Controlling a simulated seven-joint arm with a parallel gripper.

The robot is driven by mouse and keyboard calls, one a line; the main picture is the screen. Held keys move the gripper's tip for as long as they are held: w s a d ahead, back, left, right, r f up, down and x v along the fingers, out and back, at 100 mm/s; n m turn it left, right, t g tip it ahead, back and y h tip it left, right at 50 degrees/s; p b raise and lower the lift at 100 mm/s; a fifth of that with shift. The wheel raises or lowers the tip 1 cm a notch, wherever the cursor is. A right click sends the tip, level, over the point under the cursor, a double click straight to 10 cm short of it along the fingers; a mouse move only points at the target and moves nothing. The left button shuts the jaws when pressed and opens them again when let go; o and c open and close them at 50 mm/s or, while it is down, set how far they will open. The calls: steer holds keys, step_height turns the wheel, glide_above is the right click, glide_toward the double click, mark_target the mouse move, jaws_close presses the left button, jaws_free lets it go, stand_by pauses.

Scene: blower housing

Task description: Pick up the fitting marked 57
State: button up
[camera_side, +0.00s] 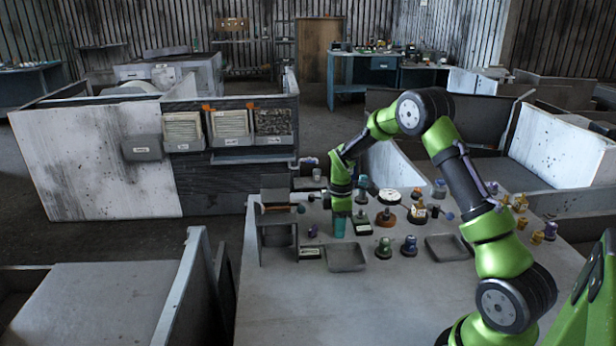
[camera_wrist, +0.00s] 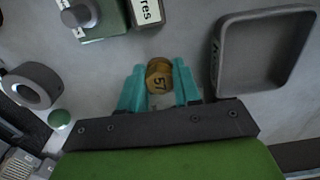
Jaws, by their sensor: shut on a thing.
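The fitting marked 57 (camera_wrist: 159,77) is a round brass-coloured piece with dark digits on its side. In the wrist view it sits between the two teal fingers of my gripper (camera_wrist: 160,88), which are shut on it. In the side view my gripper (camera_side: 340,226) points straight down over the table, and the fitting cannot be made out there. Whether the fitting touches the table or is lifted cannot be told.
An empty grey tray (camera_wrist: 262,52) lies right of my gripper in the wrist view. A green block (camera_wrist: 98,20) and a labelled box (camera_wrist: 146,14) are above. A grey ring-shaped part (camera_wrist: 37,86) is at left. Several knobs and fittings crowd the table (camera_side: 330,310), whose front is bare.

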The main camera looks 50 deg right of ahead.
steer(key=shift+c, duration=1.2)
